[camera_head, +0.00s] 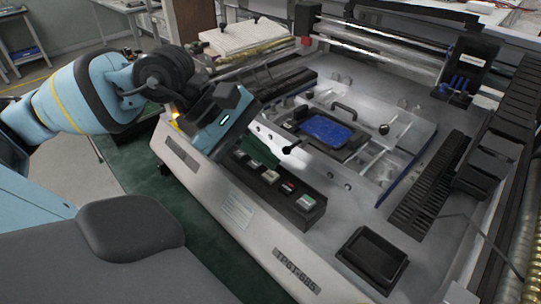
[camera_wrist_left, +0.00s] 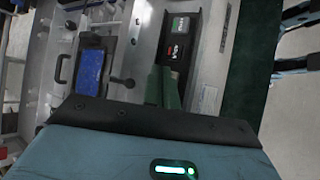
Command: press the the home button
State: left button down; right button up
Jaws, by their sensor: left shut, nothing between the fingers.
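A black button panel (camera_head: 293,207) runs along the front of the machine, with a row of square buttons. In the head view I see pale buttons (camera_head: 270,176), a red one (camera_head: 288,187) and a green-and-white one (camera_head: 307,201). The wrist view shows the green button (camera_wrist_left: 181,24) and the red button (camera_wrist_left: 173,51). I cannot read which is the home button. My left gripper (camera_head: 262,155) is over the panel's far-left part, its green fingers shut and empty. In the wrist view the fingertips (camera_wrist_left: 163,72) hide part of the panel. Contact cannot be told. My right gripper is not in view.
A blue block (camera_head: 326,130) lies in a metal fixture behind the panel, with black knobs and a handle around it. An empty black tray (camera_head: 372,258) sits at the front right. A stack of white sheets (camera_head: 245,36) lies at the back left.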

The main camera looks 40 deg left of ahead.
aim_at(264, 173)
pick_arm(q)
jog(key=shift+f, duration=0.15)
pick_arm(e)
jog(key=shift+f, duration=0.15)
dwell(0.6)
pick_arm(q)
jog(key=shift+f+b, duration=0.3)
jog(key=shift+b, duration=0.35)
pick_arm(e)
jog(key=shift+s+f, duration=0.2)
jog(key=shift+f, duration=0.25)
pick_arm(q)
jog(key=shift+f+b, duration=0.4)
jog(key=shift+b, duration=0.05)
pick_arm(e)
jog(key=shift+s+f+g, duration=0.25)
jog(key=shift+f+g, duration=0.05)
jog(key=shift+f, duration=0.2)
pick_arm(q)
jog(key=shift+r, duration=0.1)
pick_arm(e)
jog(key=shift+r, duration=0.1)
pick_arm(q)
jog(key=shift+r+p, duration=0.7)
jog(key=shift+r, duration=0.05)
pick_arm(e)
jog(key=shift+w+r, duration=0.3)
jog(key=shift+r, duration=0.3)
